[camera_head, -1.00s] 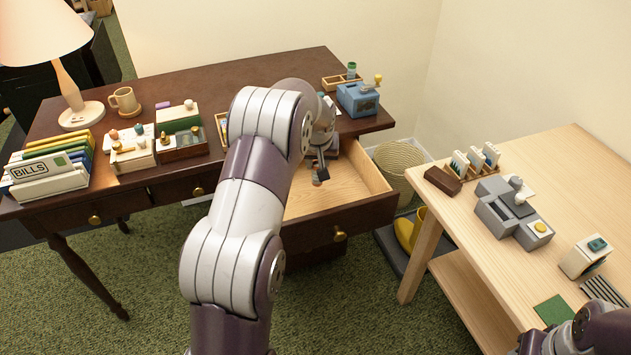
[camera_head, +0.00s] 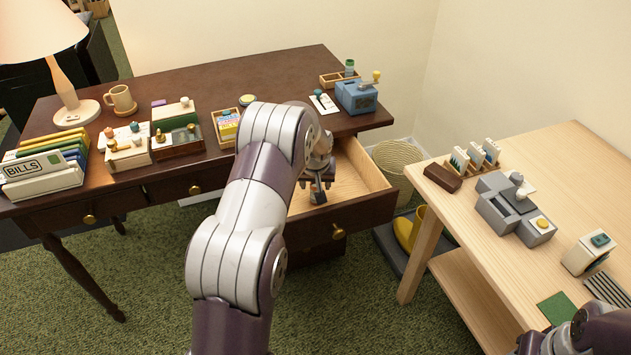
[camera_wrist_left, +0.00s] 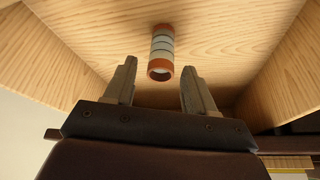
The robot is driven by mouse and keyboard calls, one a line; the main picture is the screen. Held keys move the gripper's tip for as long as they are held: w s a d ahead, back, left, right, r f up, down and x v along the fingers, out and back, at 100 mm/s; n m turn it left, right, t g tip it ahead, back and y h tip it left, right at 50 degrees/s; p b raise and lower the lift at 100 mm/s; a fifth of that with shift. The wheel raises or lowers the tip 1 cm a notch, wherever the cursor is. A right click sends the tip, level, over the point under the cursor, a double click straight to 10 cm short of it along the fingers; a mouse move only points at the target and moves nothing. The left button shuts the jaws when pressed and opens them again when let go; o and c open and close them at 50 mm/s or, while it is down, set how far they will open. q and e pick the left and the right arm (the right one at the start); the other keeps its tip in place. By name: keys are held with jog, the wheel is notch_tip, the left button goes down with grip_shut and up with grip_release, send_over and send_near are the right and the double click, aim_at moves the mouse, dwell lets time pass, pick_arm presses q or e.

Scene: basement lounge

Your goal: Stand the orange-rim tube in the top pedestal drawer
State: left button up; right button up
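The orange-rim tube (camera_wrist_left: 161,52) shows in the left wrist view, white-grey banded with an orange rim at each end. It appears to stand on the bare wood floor of the open top pedestal drawer (camera_head: 362,172), with its open end facing the camera. My left gripper (camera_head: 318,194) is inside the drawer space, fingers spread on either side of the tube's near end, with visible gaps to it. In the head view the tube is hidden by my gripper. My right gripper (camera_head: 532,342) is partly visible at the lower right; its fingertips are unclear.
A pale table (camera_head: 560,170) with grey blocks stands right. A wicker basket (camera_head: 398,160) is beside the drawer.

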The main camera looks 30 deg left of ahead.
pick_arm(q)
jog(key=shift+r, duration=0.25)
jog(key=p+v, duration=0.2)
jog(key=v, duration=1)
jog(key=s+d+m+g, duration=0.1)
jog(key=s+d+m, duration=0.1)
jog(key=s+d, duration=0.3)
jog(key=s+d+f+m+h, duration=0.1)
jog(key=s+d, duration=0.3)
jog(key=s, duration=0.6)
jog(key=s+d+m+g+h, duration=0.1)
jog(key=s+d+m, duration=0.1)
jog(key=s+d, duration=0.3)
jog(key=s, duration=0.3)
jog(key=shift+s+d+f+m+g, duration=0.3)
jog(key=shift+f, duration=0.05)
